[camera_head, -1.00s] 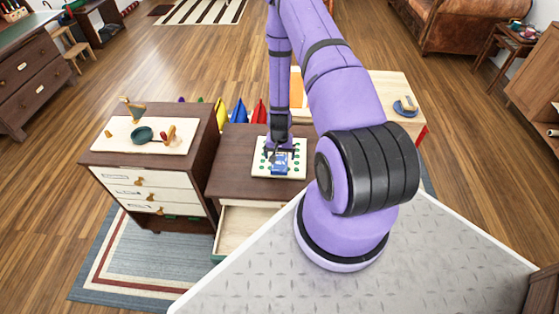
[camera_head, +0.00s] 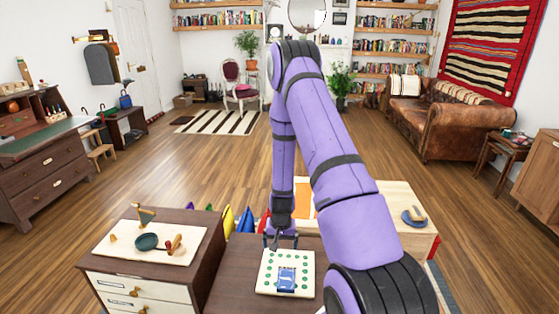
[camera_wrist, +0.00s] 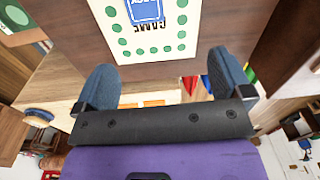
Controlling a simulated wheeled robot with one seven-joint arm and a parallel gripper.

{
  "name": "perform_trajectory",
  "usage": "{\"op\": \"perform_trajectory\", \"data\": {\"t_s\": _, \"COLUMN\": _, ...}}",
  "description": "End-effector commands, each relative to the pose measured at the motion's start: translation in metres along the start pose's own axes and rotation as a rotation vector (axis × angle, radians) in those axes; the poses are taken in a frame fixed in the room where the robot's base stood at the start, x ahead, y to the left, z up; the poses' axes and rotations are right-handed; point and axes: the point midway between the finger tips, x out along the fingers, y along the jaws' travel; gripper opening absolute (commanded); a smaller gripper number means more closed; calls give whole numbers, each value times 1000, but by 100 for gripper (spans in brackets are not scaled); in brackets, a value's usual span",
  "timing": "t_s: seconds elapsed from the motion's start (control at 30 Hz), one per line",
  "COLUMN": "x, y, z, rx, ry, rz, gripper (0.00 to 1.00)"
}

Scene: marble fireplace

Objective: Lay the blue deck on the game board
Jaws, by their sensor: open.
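The game board (camera_head: 264,285) is a cream square with green dots, lying on the dark brown table top. It also shows in the wrist view (camera_wrist: 183,43). The blue deck (camera_head: 288,279) lies flat on the board, toward its front right in the head view. In the wrist view the deck (camera_wrist: 146,8) is cut by the top edge, beside black lettering on the board. My gripper (camera_head: 281,240) is above the far edge of the board, apart from the deck. In the wrist view its two blue-grey fingers (camera_wrist: 163,82) are wide apart with nothing between them.
A cabinet (camera_head: 170,270) stands left of the table, with a cream board (camera_head: 128,250) bearing a dark green pan (camera_head: 147,242). Coloured pointed pieces (camera_head: 228,219) stand behind. A pale table (camera_head: 385,205) with a blue plate (camera_head: 413,216) is at right.

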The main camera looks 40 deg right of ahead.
Motion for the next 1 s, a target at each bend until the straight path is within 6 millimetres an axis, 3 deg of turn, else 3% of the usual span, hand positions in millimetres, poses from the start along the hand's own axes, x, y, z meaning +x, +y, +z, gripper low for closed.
{"op": "perform_trajectory", "data": {"t_s": 0.03, "x": -23, "y": -10, "z": -5, "rx": -23, "ry": 19, "rz": -13, "gripper": 97}}
{"op": "perform_trajectory", "data": {"t_s": 0.2, "x": -92, "y": -38, "z": -8, "rx": -103, "ry": 52, "rz": -46, "gripper": 97}}
{"op": "perform_trajectory", "data": {"t_s": 0.47, "x": -194, "y": -71, "z": 10, "rx": -225, "ry": 103, "rz": -88, "gripper": 97}}
{"op": "perform_trajectory", "data": {"t_s": 0.7, "x": -281, "y": -89, "z": 43, "rx": -338, "ry": 152, "rz": -118, "gripper": 97}}
{"op": "perform_trajectory", "data": {"t_s": 1.0, "x": -373, "y": -92, "z": 103, "rx": -474, "ry": 216, "rz": -144, "gripper": 97}}
